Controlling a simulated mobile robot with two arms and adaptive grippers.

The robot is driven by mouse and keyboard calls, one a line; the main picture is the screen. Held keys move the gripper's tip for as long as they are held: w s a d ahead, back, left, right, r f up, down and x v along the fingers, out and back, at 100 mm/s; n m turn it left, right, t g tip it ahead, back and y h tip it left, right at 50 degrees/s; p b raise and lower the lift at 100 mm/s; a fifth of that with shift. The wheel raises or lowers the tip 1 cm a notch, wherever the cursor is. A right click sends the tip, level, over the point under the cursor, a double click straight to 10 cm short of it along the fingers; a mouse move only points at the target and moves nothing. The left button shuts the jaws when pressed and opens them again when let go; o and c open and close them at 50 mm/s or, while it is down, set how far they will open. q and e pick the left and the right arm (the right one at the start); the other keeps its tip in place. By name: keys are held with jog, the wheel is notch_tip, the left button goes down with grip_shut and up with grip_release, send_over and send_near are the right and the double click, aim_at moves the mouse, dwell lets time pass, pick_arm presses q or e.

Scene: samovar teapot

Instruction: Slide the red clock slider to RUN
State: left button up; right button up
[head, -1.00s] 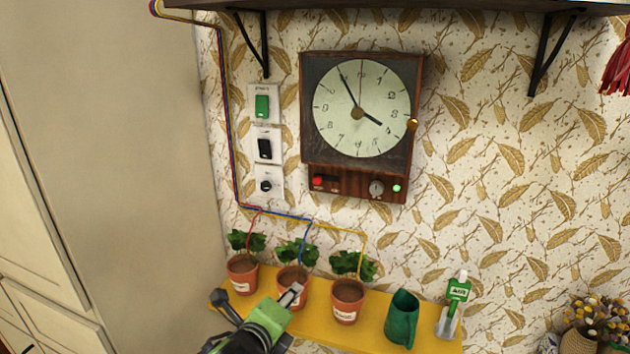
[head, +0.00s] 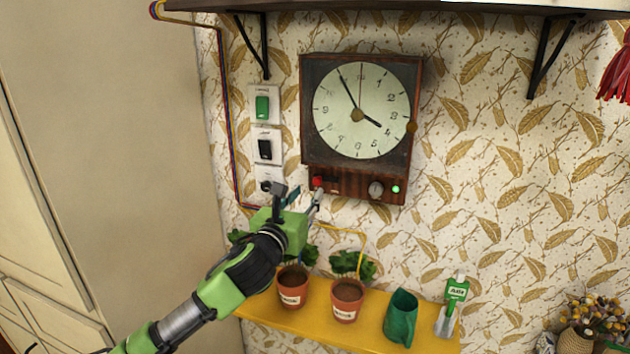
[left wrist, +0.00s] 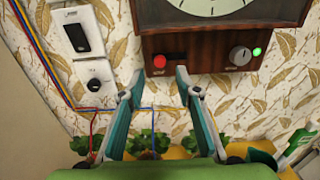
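The wooden wall clock (head: 361,110) hangs on the patterned wall. Its red slider (head: 318,181) sits at the left end of a dark slot on the lower panel; it also shows in the left wrist view (left wrist: 159,61). My left gripper (head: 299,190) is just below and in front of that panel, with its fingers pointing up at it. In the left wrist view the gripper (left wrist: 160,84) is open, its fingertips apart on either side of and below the red slider, with nothing between them. I cannot tell whether a fingertip touches the panel. My right gripper is not in view.
A grey knob (head: 376,189) and a lit green lamp (head: 396,189) are right of the slot. Switches (head: 265,147) are left of the clock.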

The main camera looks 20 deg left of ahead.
aim_at(316, 182)
pick_arm(q)
jog(key=w+p, duration=0.1)
jog(key=w, duration=0.6)
jog(key=shift+d, duration=0.1)
jog(key=shift+s, duration=0.1)
grip_shut()
